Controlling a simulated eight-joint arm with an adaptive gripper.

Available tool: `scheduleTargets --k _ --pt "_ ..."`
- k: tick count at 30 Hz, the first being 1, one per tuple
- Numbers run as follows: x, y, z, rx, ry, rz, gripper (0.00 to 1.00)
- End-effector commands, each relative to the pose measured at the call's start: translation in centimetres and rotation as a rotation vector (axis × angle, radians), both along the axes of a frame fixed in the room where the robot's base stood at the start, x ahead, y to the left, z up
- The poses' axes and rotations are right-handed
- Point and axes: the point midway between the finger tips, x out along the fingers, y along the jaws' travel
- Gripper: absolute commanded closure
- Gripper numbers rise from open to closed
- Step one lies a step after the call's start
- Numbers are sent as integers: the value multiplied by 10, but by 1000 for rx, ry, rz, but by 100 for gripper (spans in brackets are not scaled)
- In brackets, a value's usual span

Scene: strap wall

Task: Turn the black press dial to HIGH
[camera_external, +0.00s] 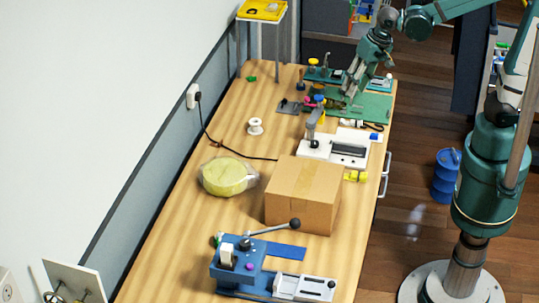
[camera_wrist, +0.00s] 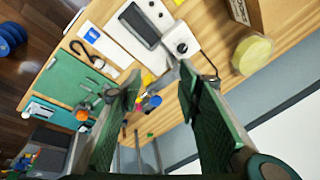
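A white bench unit (camera_external: 343,150) with a dark screen stands mid-bench. It carries a small black knob (camera_external: 314,144), and a grey upright post stands by it. In the wrist view the white unit (camera_wrist: 165,22) is at the top, with a round dark knob (camera_wrist: 182,47) at its near corner. A blue machine (camera_external: 238,268) with a black-ended lever and a dark round knob (camera_external: 246,243) stands at the front of the bench. I cannot read any dial markings. My gripper (camera_external: 352,94) is over the green mat, beyond the white unit. In the wrist view its fingers (camera_wrist: 162,75) are apart and empty.
A cardboard box (camera_external: 302,193) stands between the white unit and the blue machine. A yellow roll (camera_external: 226,176) and a white spool (camera_external: 255,127) lie left. A black cable (camera_external: 228,148) crosses the bench. The green mat (camera_external: 371,107) holds small tools.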

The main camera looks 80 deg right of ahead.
Motion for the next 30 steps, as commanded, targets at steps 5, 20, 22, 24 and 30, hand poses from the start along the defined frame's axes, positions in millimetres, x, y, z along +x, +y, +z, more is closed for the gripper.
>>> scheduleTargets --k 5,20,22,24,30 --pt "21 7 -9 28 41 -89 66" --pt "71 26 -48 85 157 -354 66" --pt "78 29 -55 90 171 -392 66" --pt "84 32 -62 94 187 -430 66" --pt "101 40 -84 104 229 -540 66"
